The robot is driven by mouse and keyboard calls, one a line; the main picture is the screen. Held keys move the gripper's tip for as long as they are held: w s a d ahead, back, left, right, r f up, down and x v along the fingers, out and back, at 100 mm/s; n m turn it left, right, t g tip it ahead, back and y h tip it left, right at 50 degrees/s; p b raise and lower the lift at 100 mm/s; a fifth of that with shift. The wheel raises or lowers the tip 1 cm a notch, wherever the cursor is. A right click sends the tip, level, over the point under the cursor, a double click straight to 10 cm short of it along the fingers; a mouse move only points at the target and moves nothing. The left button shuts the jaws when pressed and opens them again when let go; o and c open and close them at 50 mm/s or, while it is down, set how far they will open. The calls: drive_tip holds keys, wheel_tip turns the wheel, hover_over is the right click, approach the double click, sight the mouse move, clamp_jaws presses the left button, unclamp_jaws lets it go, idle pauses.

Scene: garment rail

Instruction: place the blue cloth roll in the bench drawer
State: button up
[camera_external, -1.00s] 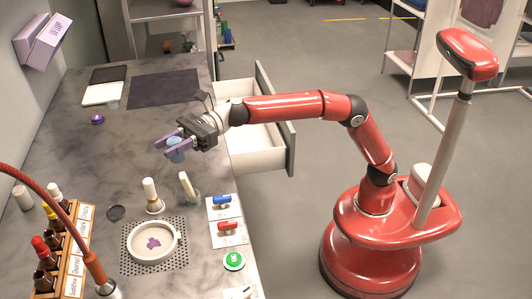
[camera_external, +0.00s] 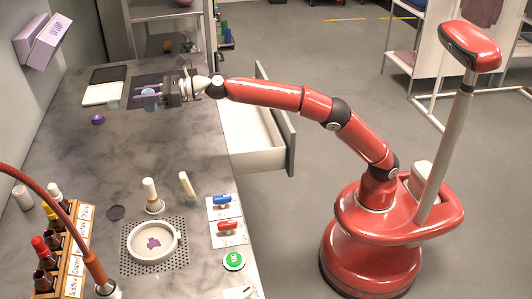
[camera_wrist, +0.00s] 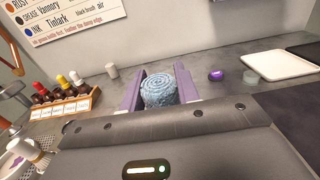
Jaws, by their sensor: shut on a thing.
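The blue cloth roll (camera_wrist: 159,90) is between the two purple fingers of my gripper (camera_wrist: 160,84) in the wrist view, its spiral top showing. In the external view the roll (camera_external: 150,94) is a small pale blue shape at my gripper (camera_external: 148,93), held over the far part of the bench, near the dark mat. My gripper is shut on the roll. The bench drawer (camera_external: 291,130) stands pulled out from the bench's right side, below and behind my arm. Its white interior shows partly, and my arm covers some of it.
A white tray (camera_external: 100,94) and a purple knob (camera_external: 98,119) lie left of my gripper. A round white dish (camera_external: 152,257), a rack of bottles (camera_external: 66,245) and red and blue valves stand nearer on the bench. The middle of the bench is clear.

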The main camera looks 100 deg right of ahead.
sight(147, 111)
drive_tip(key=shift+f, duration=0.1)
wheel_tip(147, 111, down, 5)
drive_tip(key=shift+f+b, duration=0.1)
drive_tip(key=shift+b, duration=0.65)
wheel_tip(147, 111, down, 4)
drive_tip(key=b, duration=0.3)
drive_tip(key=shift+f+b, duration=0.1)
drive_tip(key=shift+b, duration=0.25)
drive_tip(key=shift+f, duration=0.2)
drive_tip(key=o, duration=1)
